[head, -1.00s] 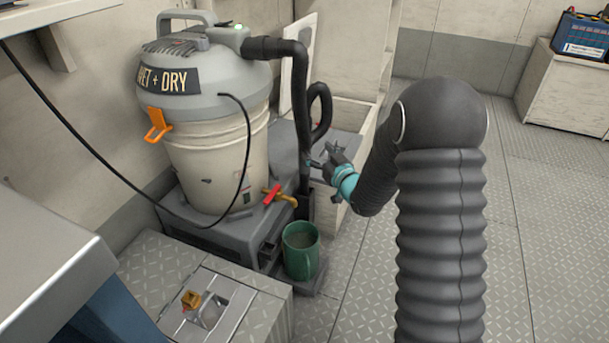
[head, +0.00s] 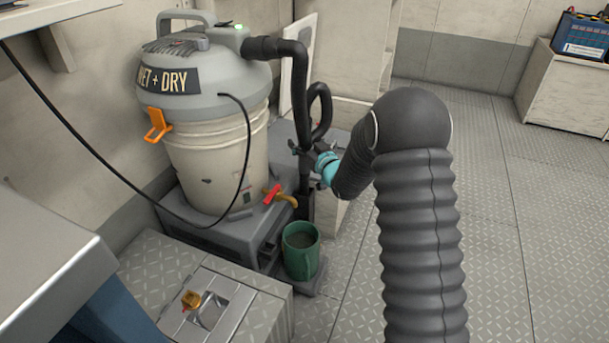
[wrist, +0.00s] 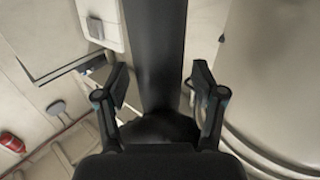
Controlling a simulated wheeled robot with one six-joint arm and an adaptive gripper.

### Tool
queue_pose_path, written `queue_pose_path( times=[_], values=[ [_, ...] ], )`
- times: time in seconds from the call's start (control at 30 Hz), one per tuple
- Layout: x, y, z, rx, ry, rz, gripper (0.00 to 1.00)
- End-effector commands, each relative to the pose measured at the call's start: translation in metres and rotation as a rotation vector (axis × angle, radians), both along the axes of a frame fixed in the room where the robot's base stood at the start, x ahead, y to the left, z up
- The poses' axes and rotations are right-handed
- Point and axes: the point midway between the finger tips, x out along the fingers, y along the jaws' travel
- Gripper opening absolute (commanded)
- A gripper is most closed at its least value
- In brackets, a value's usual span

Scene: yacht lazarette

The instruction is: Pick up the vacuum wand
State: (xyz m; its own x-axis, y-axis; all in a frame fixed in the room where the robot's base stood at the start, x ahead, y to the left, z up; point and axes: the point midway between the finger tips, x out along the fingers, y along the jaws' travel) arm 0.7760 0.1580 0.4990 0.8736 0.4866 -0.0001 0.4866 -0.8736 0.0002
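The vacuum wand (head: 302,110) is a dark upright tube beside the vacuum, with its lower end in a dark holder. My gripper (head: 304,151) is at the wand's lower part, coming from the right. In the wrist view the wand (wrist: 157,40) runs down the middle between the two fingers of my gripper (wrist: 161,80). The fingers are open, with a visible gap on each side of the wand. The wand's bottom end is hidden inside the holder.
The wet and dry vacuum (head: 212,150) stands left on a grey base. A red-handled valve (head: 275,194) sticks out close by. The floor (head: 530,230) at right is clear.

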Motion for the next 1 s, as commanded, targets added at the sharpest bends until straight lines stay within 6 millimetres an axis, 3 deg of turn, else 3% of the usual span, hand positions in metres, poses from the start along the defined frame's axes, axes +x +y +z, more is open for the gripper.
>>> queue_pose_path(
  times=[0.03,0.23,0.67,1.0],
  values=[
    [0.000,0.000,0.000,0.000,0.000,0.000,0.53],
    [0.000,0.000,0.000,0.000,0.000,0.000,0.05],
    [0.000,0.000,0.007,0.000,-0.002,0.000,0.05],
    [0.000,0.000,0.053,0.001,-0.005,0.000,0.05]
  ],
)
